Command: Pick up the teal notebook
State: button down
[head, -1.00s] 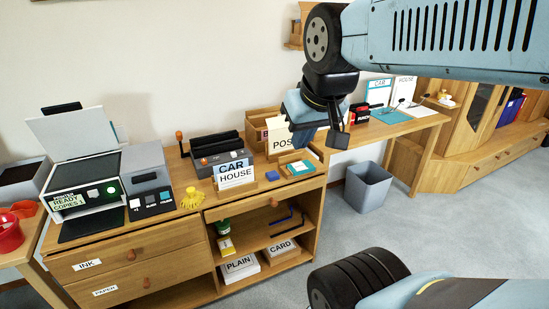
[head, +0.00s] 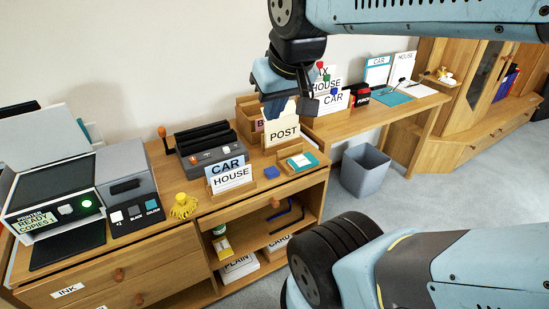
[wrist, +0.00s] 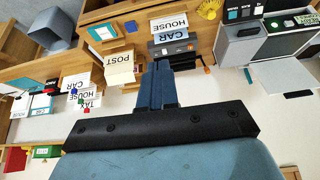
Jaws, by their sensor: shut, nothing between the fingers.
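In the head view my gripper (head: 273,105) hangs above and behind the tray, in front of the POST box, apart from the teal item.
A POST card box (head: 282,131) stands behind the tray, with a CAR/HOUSE card holder (head: 230,176) and blue block (head: 271,172) to its left. A printer (head: 60,190) stands farther left. A grey bin (head: 365,170) is on the floor right of the desk.

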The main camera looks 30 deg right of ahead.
jog(key=w+d+f+n+g, duration=0.25)
jog(key=w+f, duration=0.25)
jog(key=w, duration=0.3)
jog(key=n+g+h, duration=0.3)
jog(key=n+h, duration=0.6)
jog(key=n, duration=0.7)
send_near(291, 168)
jog(key=shift+s+x, duration=0.1)
jog(key=shift+x, duration=1.3)
jog(key=shift+s+x, duration=0.15)
jog(key=shift+x, duration=1.25)
